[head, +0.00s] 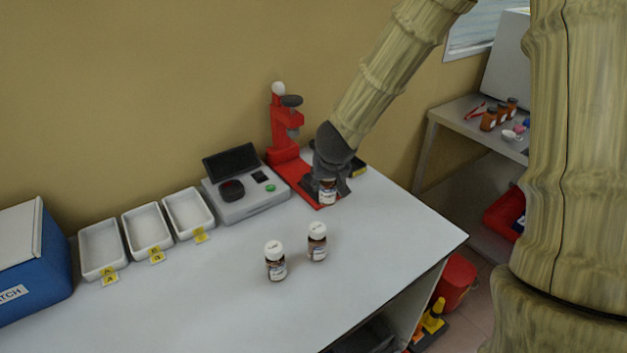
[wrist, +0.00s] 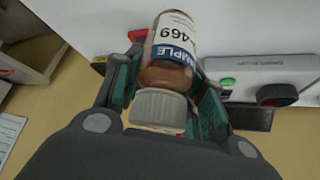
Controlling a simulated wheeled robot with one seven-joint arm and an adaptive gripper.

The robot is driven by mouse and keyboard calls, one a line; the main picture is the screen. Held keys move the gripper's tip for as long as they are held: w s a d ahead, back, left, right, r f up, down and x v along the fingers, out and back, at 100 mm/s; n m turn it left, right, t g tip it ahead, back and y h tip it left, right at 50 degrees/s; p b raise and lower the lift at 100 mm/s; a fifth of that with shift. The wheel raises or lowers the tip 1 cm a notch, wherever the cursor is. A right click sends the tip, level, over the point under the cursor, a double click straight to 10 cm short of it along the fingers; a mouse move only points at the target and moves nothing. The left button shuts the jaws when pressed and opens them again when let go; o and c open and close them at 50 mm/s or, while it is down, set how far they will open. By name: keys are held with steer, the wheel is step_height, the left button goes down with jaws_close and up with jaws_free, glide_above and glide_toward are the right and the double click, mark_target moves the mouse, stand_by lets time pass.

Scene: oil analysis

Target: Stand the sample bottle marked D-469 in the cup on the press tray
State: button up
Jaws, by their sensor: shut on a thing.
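My gripper (head: 328,180) is shut on a brown sample bottle (head: 327,194) with a white cap, at the front of the red press's tray (head: 291,172). In the wrist view my gripper (wrist: 165,82) holds the bottle (wrist: 172,50) between its two fingers, near the cap. Its label reads "SAMPLE" and "469"; the rest of the marking is turned away. The red press (head: 284,125) stands behind and to the left of my gripper. The cup on the tray is hidden, and I cannot tell whether the bottle's base touches anything.
Two more capped bottles stand on the white table, one left (head: 275,262) and one right (head: 317,243). A grey instrument (head: 248,205) is left of the press, then three white trays (head: 148,228) and a blue box (head: 30,262). The table's front right is clear.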

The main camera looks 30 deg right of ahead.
steer(key=shift+w+d+f+p, duration=0.65)
steer(key=shift+w+f, duration=0.15)
steer(key=shift+w, duration=1.65)
steer(key=shift+w+d+f+p, duration=0.5)
steer(key=shift+w+f+p, duration=0.25)
steer(key=shift+w, duration=1.75)
steer(key=shift+w+d+f+p, duration=0.6)
steer(key=shift+w+f, duration=0.25)
steer(key=shift+w, duration=1.6)
steer(key=shift+f, duration=0.3)
steer(key=o, duration=1.1)
steer(key=shift+c, duration=0.2)
steer(key=shift+r, duration=0.15)
